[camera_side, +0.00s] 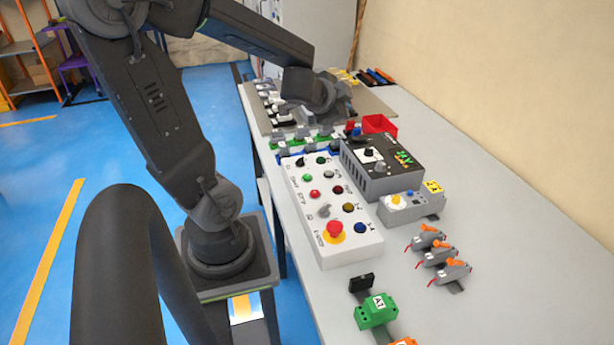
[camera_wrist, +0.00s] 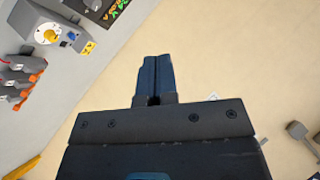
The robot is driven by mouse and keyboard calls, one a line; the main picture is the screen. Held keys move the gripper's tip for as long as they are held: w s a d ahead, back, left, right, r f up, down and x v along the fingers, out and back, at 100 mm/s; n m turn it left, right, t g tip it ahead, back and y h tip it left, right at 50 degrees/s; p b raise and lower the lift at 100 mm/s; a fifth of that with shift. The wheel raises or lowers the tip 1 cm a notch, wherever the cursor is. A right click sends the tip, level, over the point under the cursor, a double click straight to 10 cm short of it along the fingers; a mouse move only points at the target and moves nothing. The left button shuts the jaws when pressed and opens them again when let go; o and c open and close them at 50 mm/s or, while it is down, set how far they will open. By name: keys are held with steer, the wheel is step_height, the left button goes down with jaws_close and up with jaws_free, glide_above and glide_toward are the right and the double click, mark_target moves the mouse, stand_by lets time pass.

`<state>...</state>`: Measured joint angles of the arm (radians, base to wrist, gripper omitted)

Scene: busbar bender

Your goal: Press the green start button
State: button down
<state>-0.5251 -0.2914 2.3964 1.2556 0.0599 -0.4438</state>
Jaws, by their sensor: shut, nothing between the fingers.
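The green start button (camera_side: 308,177) is a small round bright green button on the left side of the white control box (camera_side: 330,210), below a black switch and above a red button. My gripper shows in the wrist view (camera_wrist: 157,72), its two dark fingers shut together with nothing between them. In the side view the end of my arm is over the far part of the table, beyond the control box and apart from the button. The fingertips are not clear there. The green button does not show in the wrist view.
A black power supply (camera_side: 378,165) and a grey device with a yellow knob (camera_side: 411,205) stand right of the control box. A red bin (camera_side: 380,124) is behind. Several grey and orange parts (camera_side: 440,258) lie at the right. The table's right side is mostly clear, along the wall.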

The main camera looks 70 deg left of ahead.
steer(key=s+a+f+m+h, duration=0.1)
steer(key=a+f+m+h, duration=0.15)
steer(key=a+f, duration=0.2)
steer(key=m+g+h, duration=0.2)
steer(key=h, duration=0.1)
glide_above(309, 177)
step_height(309, 177, down, 5)
steer(key=shift+s+f, duration=0.1)
steer(key=shift+f, duration=0.05)
steer(key=shift+f, duration=4.4)
steer(key=shift+f, duration=0.1)
steer(key=shift+f, duration=0.3)
